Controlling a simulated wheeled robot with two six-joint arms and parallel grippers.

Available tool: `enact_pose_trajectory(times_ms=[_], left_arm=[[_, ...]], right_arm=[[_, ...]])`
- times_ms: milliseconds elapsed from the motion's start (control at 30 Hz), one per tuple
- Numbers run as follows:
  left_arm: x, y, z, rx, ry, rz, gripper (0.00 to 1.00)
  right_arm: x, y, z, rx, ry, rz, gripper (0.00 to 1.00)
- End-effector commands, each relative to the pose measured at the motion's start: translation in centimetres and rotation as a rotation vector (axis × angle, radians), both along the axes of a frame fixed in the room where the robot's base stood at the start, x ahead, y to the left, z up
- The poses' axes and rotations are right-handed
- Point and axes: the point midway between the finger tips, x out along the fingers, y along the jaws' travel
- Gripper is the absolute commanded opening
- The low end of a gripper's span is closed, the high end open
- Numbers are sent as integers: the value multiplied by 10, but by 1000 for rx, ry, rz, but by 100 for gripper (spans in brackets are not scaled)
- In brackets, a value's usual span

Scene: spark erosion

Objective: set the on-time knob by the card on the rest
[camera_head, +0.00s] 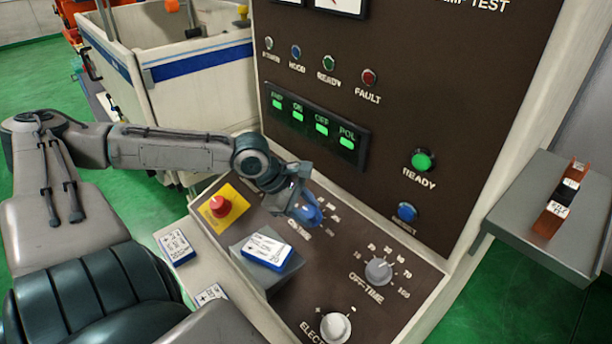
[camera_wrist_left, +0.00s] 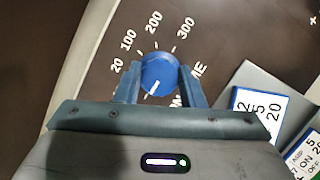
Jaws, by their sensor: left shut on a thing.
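The blue on-time knob (camera_head: 312,212) sits on the sloped dark panel. In the left wrist view the knob (camera_wrist_left: 160,70) has a white mark near its lower edge, and 20, 100, 200 and 300 are printed around it. My left gripper (camera_head: 303,206) is shut on the knob, with one finger on each side in the wrist view (camera_wrist_left: 160,82). A white card with a blue edge (camera_head: 266,250) lies on the grey rest (camera_head: 254,273). In the wrist view the card (camera_wrist_left: 258,108) is partly visible, showing 20 at one end. My right gripper is not in view.
A red stop button (camera_head: 220,205) on a yellow plate is left of the knob. The off-time knob (camera_head: 378,270) and another white knob (camera_head: 335,326) are nearer. Other cards (camera_head: 176,246) lie left of the rest. A grey shelf (camera_head: 530,222) juts out at right.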

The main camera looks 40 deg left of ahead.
Motion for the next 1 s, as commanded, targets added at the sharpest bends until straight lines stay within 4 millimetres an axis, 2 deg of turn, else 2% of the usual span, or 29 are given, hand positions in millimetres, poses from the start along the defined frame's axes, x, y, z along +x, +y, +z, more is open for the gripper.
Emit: enact_pose_trajectory(times_ms=[800,833,900,1000], left_arm=[[1,0,1,-14,-2,40,13],[1,0,1,-14,-2,40,42],[1,0,1,-14,-2,40,56],[0,0,1,-14,0,40,58]], right_arm=[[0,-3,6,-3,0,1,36],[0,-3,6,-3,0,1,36],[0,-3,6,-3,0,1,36],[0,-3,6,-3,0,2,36]])
